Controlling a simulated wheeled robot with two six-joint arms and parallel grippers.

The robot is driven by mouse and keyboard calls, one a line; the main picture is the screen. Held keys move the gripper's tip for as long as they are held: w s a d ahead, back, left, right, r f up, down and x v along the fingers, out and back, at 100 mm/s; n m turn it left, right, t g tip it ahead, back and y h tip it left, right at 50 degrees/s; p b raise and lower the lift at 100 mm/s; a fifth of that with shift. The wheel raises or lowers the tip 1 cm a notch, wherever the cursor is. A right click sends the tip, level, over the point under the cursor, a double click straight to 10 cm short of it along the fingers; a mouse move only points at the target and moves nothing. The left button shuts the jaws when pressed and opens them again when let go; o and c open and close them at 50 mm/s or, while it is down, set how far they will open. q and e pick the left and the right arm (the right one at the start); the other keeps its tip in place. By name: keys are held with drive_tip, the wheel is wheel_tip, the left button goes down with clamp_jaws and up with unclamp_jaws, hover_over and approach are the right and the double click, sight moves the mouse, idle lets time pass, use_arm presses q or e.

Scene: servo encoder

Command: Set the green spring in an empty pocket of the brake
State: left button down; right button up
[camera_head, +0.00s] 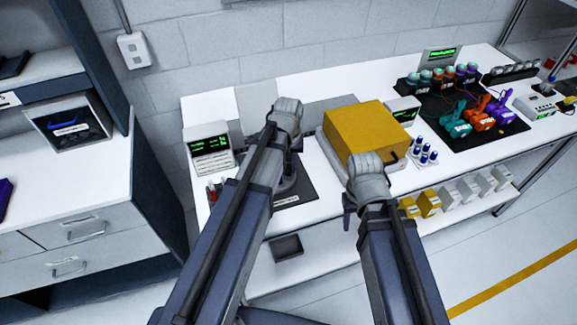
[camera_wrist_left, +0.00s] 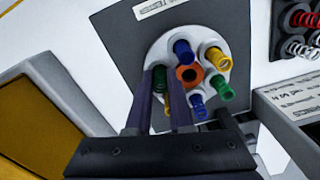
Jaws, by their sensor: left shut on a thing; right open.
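The brake (camera_wrist_left: 160,60) is a pale round disc with an orange hub on a dark mat, seen in the left wrist view. Blue, yellow and green springs stand around its hub. My left gripper (camera_wrist_left: 162,100) is shut on the green spring (camera_wrist_left: 161,78), over the disc's left side. The fingers hide most of this spring and the pocket area beneath, so I cannot tell whether it sits in a pocket. In the head view my left arm largely hides the brake. My right gripper (camera_head: 348,205) is open and empty by the bench's front edge.
A yellow-topped box (camera_head: 367,130) stands to the right of the brake. A display unit (camera_head: 209,148) stands at the left, with a rack of red, white and black springs (camera_wrist_left: 302,20) near it. Blue-capped items (camera_head: 424,151) and coloured motors (camera_head: 480,115) are further right.

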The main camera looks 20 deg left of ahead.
use_arm(q)
drive_tip(key=c, duration=0.7)
unclamp_jaws()
wheel_tip(320, 180, up, 6)
drive_tip(key=p, duration=0.6)
drive_tip(key=shift+f, duration=0.1)
drive_tip(key=s+d+m, duration=0.2)
drive_tip(key=s+d, duration=0.1)
drive_tip(key=s, duration=0.1)
drive_tip(key=s+d+f+m+b, duration=0.1)
drive_tip(key=s+d+m, duration=0.2)
drive_tip(key=s+d, duration=0.1)
drive_tip(key=s+d+m+y, duration=0.1)
drive_tip(key=s+d+m, duration=0.1)
drive_tip(key=s, duration=0.4)
drive_tip(key=shift+s+d+f+m+b, duration=0.1)
drive_tip(key=shift+d+f+m+b, duration=0.1)
drive_tip(key=shift+d, duration=0.15)
drive_tip(key=shift+s+d+f+m+b, duration=0.1)
drive_tip(key=shift+d+b, duration=0.1)
drive_tip(key=shift+d, duration=0.15)
